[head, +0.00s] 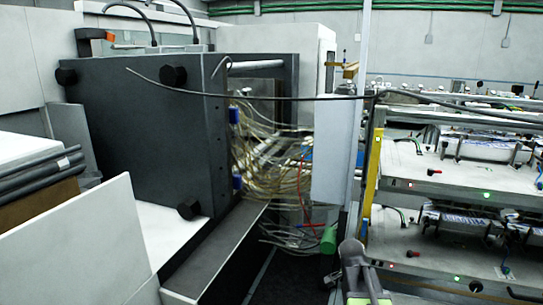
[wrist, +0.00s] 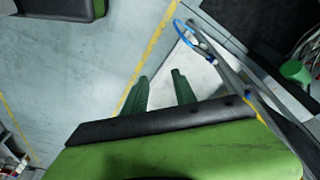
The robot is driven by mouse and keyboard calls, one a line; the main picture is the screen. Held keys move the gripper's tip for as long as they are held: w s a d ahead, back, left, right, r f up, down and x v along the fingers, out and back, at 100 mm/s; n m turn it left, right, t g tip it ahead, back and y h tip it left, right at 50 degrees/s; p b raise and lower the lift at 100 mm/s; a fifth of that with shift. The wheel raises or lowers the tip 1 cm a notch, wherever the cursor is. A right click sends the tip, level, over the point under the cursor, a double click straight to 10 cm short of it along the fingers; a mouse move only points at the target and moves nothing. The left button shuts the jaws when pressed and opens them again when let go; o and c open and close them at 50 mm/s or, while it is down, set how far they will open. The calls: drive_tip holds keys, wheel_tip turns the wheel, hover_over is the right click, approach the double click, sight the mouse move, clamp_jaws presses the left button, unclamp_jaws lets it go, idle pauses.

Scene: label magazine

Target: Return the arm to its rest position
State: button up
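My gripper (wrist: 160,75) shows in the wrist view as two dark green fingers standing apart, with nothing between them. Beyond them are the grey floor (wrist: 85,50) and a pale panel (wrist: 192,75). In the head view, part of my grey and green arm shows at the bottom, right of centre. The fingers cannot be made out there.
A dark cabinet (head: 140,125) with a tangle of pale cables (head: 270,160) stands left of centre. Racks (head: 460,180) with a yellow post (head: 373,160) stand right. A green cylinder (head: 328,239) is near my arm; the wrist view shows a green cylinder (wrist: 296,72) too.

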drive_tip(key=s+a+n+y, duration=0.2)
drive_tip(key=s+a+n, duration=0.4)
drive_tip(key=a+n, duration=0.7)
drive_tip(key=shift+s+a+f+n+y, duration=0.2)
drive_tip(key=shift+f+n+y, duration=0.1)
drive_tip(key=shift+y, duration=0.1)
